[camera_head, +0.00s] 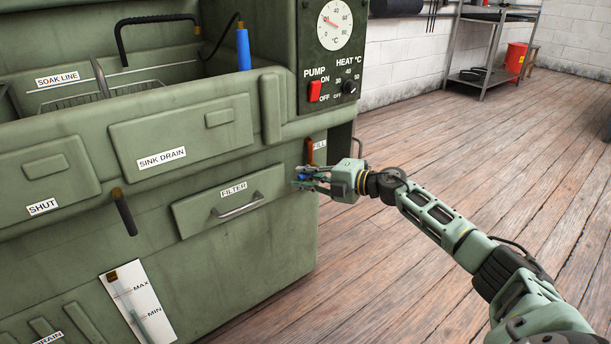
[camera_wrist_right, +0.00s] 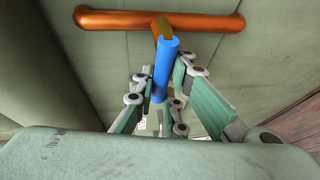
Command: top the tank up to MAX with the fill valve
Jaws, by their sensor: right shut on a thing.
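The fill valve's blue lever (camera_wrist_right: 163,72) hangs from a brass stem on a copper pipe (camera_wrist_right: 100,20) in the right wrist view. In the head view only a little blue shows between the fingers, below the partly hidden FILL label (camera_head: 320,145). My right gripper (camera_head: 301,181) is shut on the blue lever, with fingers on both sides of it. The level gauge (camera_head: 151,308) with MAX and MIN marks is low on the green tank's front (camera_head: 240,260). Its liquid level is too small to read surely. My left gripper is out of view.
The filter drawer (camera_head: 195,215) with its handle is left of my right gripper. A black lever (camera_head: 124,215) hangs below the SINK DRAIN panel. The PUMP switch (camera_head: 314,91) and HEAT knob (camera_head: 349,88) are above. Wooden floor (camera_head: 480,150) is clear to the right.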

